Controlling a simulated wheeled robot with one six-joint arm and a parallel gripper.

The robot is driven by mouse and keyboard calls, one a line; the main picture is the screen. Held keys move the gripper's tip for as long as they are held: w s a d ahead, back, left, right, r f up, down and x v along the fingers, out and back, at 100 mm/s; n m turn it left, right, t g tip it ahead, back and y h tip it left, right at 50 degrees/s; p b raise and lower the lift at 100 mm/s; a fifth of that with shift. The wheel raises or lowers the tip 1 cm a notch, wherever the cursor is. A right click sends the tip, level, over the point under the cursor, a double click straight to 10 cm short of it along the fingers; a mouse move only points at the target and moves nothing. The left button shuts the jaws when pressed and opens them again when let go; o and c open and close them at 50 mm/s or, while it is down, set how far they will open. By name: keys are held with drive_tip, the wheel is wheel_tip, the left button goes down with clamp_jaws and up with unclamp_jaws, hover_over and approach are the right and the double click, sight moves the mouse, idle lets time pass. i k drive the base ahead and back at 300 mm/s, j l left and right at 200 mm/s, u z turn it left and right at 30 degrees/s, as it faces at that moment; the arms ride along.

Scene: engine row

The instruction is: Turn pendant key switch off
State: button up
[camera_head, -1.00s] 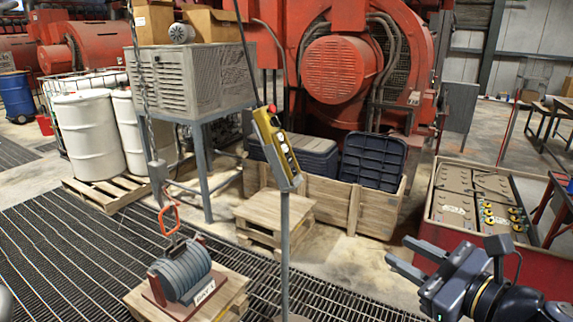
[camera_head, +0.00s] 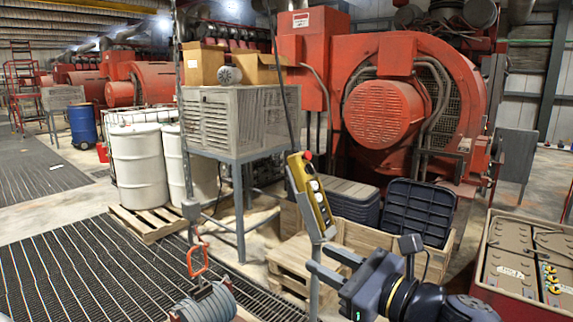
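The yellow pendant (camera_head: 312,195) hangs tilted on a dark cable against a grey post (camera_head: 314,275). It has a red button at its top and several dark and pale controls down its face. Which control is the key switch is too small to tell. My gripper (camera_head: 316,262) is at the lower middle, its two grey fingers apart and pointing left.
A wooden crate with dark lidded bins (camera_head: 418,212) stands behind my gripper. A red-sided battery box (camera_head: 487,288) is at right. A chain with an orange hook (camera_head: 197,262) hangs over a grey coil (camera_head: 208,303). Floor grating (camera_head: 85,262) lies open at left.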

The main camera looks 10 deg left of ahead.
sight(309, 170)
drive_tip(key=i+l+u, duration=0.1)
drive_tip(key=i+l, duration=0.15)
drive_tip(key=i, duration=0.3)
drive_tip(key=i+l+u, duration=0.15)
drive_tip(key=i+l, duration=0.15)
drive_tip(key=i, duration=0.2)
drive_tip(key=i+l+u, duration=0.1)
drive_tip(key=i+l, duration=0.3)
drive_tip(key=i, duration=0.1)
